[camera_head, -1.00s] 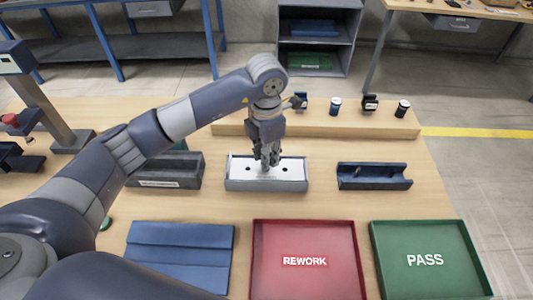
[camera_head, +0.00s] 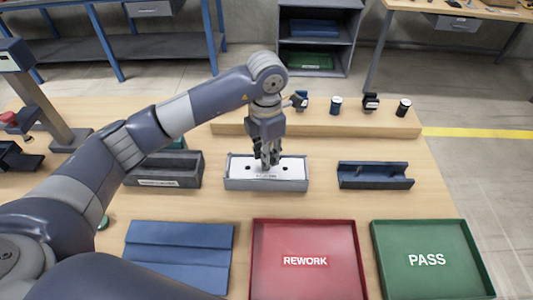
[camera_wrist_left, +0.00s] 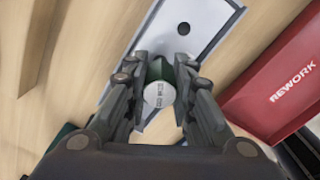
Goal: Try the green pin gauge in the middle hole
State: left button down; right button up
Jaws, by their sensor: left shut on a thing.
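My left gripper (camera_head: 268,160) points down over the white-topped grey block (camera_head: 238,172) in the middle of the table. In the left wrist view its fingers (camera_wrist_left: 160,80) are shut on the green pin gauge (camera_wrist_left: 159,96), whose pale round end with small lettering faces the camera and whose green part shows between the fingertips. A left hole (camera_head: 249,167) and a right hole (camera_head: 285,169) show in the block's top. The middle hole is hidden behind the fingers. The gauge's lower end is hidden, so I cannot tell whether it is in the hole. My right gripper is not in view.
A red REWORK tray (camera_head: 257,280) and green PASS tray (camera_head: 378,265) lie in front, beside a blue mat (camera_head: 180,255). A dark box (camera_head: 180,170) stands left of the block, a dark cradle (camera_head: 375,176) right. Several small items stand on the wooden ledge (camera_head: 350,124) behind.

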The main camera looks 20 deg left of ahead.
pick_arm(q)
jog(key=shift+f+b, duration=1)
jog(key=shift+f, duration=0.2)
dwell(0.8)
dwell(1.0)
jog(key=shift+r+p, duration=1.3)
jog(key=shift+r, duration=1.2)
